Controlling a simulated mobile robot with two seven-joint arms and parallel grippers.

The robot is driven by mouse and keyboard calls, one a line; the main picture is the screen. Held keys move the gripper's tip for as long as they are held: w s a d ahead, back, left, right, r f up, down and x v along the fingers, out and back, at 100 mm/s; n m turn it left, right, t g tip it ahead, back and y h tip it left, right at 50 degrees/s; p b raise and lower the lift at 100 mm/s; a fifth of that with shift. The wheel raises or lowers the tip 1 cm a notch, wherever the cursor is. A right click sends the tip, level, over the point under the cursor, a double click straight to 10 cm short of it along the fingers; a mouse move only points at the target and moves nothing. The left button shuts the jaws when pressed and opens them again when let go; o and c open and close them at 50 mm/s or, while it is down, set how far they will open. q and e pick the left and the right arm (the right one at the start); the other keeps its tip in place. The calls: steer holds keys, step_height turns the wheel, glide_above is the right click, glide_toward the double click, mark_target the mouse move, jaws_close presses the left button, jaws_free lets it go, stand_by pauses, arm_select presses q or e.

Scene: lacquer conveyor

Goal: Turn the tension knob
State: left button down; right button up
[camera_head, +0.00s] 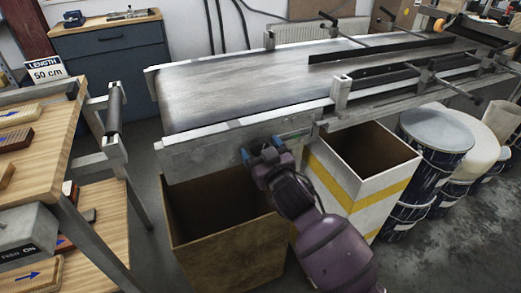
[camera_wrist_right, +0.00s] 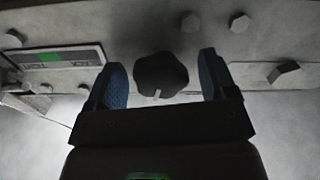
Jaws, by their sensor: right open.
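The tension knob (camera_wrist_right: 161,76) is a dark, lobed knob with a pale mark at its lower edge. It is on the grey metal side plate of the conveyor (camera_head: 195,150). In the right wrist view it sits between the two blue finger pads of my right gripper (camera_wrist_right: 163,82), with a gap on both sides. The right gripper is open. In the head view my right gripper (camera_head: 262,150) is at the near side of the conveyor frame, and the knob is hidden there. My left gripper is not in view.
Several bolt heads (camera_wrist_right: 283,72) and a panel with a green label (camera_wrist_right: 60,57) surround the knob. Below the conveyor stand an open brown bin (camera_head: 220,250) and a white-yellow bin (camera_head: 335,180). A wooden table (camera_head: 60,115) is at the left.

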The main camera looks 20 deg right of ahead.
steer(key=c, duration=0.9)
steer(key=shift+r+n+p, duration=0.15)
steer(key=shift+n+p, duration=0.15)
